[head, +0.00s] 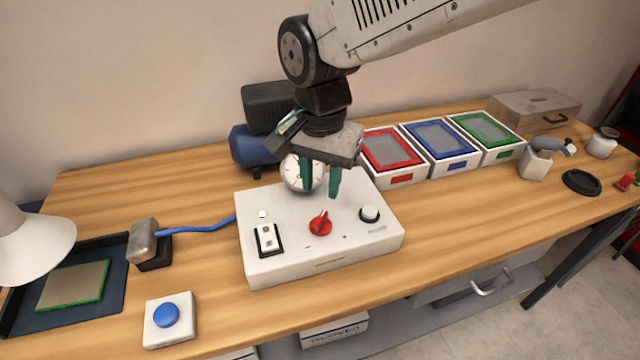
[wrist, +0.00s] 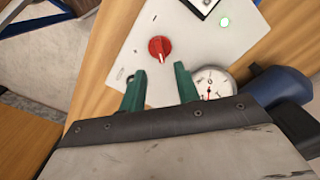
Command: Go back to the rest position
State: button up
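My gripper (head: 321,180) hangs from the arm above the back of the white control box (head: 285,268). Its two green fingers are apart with nothing between them, and they also show in the wrist view (wrist: 160,90). The red knob (head: 320,226) is on the box's top, in front of the fingers in the head view; it shows in the wrist view too (wrist: 159,48). The round white gauge (head: 300,174) stands behind the box, partly covered by the gripper. A black-framed switch (head: 267,239) and a lit green lamp (head: 263,213) are on the box's left side.
Red (head: 390,151), blue (head: 440,141) and green (head: 486,130) bins stand behind right. A blue tank (head: 251,146) is behind the gripper. A blue-button box (head: 168,318), dark tray (head: 108,290) and white lamp shade (head: 30,240) are left. The front right tabletop (head: 470,215) is clear.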

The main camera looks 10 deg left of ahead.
dwell(0.3)
jog(key=shift+n, duration=0.4)
jog(key=s+d+r, duration=0.1)
jog(key=s+d, duration=0.3)
jog(key=d, duration=0.8)
jog(key=s+d+r+n+t, duration=0.1)
jog(key=s+d, duration=0.3)
jog(key=d, duration=0.8)
jog(key=s+d+r, duration=0.3)
jog(key=s+d, duration=0.2)
jog(key=d, duration=0.7)
jog(key=shift+d+r, duration=0.25)
jog(key=shift+d, duration=0.15)
